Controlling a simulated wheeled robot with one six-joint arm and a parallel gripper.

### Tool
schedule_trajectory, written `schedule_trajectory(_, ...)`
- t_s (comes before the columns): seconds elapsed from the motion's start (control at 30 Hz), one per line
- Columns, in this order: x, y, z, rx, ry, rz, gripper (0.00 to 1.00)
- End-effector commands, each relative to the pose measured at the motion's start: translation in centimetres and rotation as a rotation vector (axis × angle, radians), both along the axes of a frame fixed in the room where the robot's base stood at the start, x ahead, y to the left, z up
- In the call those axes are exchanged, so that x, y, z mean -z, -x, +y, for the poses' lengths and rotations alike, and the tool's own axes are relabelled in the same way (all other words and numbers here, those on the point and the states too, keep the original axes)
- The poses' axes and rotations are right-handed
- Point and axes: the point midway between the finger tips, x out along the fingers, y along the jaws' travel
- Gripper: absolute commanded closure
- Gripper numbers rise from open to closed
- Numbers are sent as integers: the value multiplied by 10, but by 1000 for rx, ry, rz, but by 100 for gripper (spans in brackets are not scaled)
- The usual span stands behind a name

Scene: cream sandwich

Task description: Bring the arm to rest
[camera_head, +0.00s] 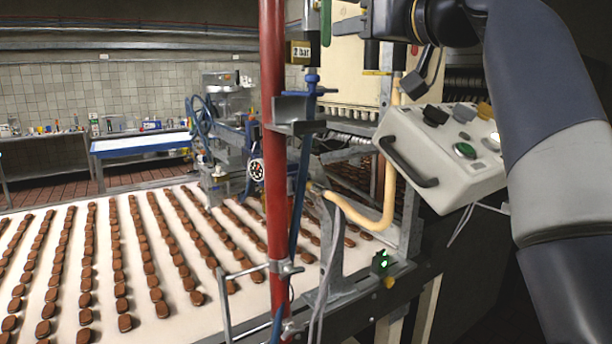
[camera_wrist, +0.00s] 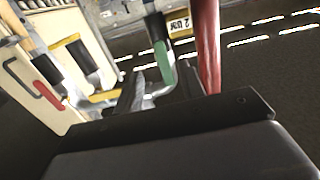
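My arm rises along the right side of the head view and bends left at the top edge, where its wrist (camera_head: 436,20) is partly cut off. In the wrist view my gripper (camera_wrist: 158,88) shows as two dark fingers above a broad black body.
A white control box (camera_head: 440,155) stands close beside my arm. A red post (camera_head: 275,150) rises in front of a conveyor (camera_head: 60,225) bearing rows of brown biscuits. It also shows in the wrist view (camera_wrist: 207,45). A blue-edged table (camera_head: 140,143) stands at the back left.

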Motion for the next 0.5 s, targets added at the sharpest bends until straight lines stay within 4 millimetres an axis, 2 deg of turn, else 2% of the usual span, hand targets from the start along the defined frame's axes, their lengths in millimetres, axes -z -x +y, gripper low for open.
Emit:
schedule_trajectory(0.33,-3,-57,41,-4,-2,3,62)
schedule_trajectory(0.5,-2,-50,43,-1,-109,72,62)
